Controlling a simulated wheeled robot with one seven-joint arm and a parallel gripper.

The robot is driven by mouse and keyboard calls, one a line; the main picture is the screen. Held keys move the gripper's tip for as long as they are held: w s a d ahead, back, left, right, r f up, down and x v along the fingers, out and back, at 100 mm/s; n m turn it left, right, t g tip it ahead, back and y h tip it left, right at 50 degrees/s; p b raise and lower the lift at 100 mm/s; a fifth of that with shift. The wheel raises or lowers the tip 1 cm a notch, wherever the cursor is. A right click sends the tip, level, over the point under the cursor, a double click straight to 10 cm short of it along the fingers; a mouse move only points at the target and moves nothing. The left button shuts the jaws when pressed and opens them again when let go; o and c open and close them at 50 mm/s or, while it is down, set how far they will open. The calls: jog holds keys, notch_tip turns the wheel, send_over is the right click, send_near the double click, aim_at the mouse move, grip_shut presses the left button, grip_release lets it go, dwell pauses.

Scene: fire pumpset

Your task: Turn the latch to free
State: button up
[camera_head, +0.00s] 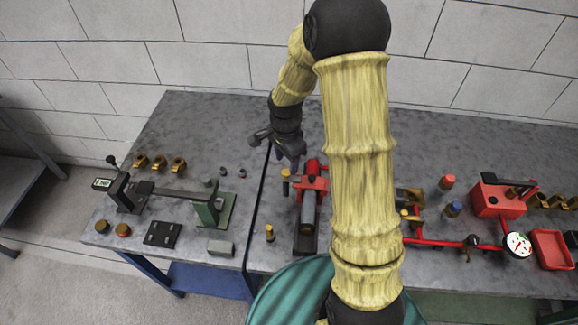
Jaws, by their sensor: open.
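My gripper (281,150) hangs over the tables near the seam between them, with its fingers apart and nothing seen between them. Just below it in the picture is a red fixture (313,178) holding a grey cylinder (309,208). A small post with a yellow top (285,175) stands at the fixture's left side, close to my gripper. I cannot tell which part is the latch or how it is turned. Contact between my fingers and the fixture cannot be made out. My arm hides part of the table to the right of the fixture.
On the left table (190,120), a bench device with a green stand (212,208) and several brass fittings (160,163) stand. To the right are red pipework (440,242), a red pump box (497,198), a gauge (517,245) and a red tray (551,249). The tables' back area is clear.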

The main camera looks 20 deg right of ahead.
aim_at(286, 172)
jog(key=shift+f+p, duration=0.3)
jog(key=shift+f, duration=1.95)
jog(key=shift+c, duration=0.2)
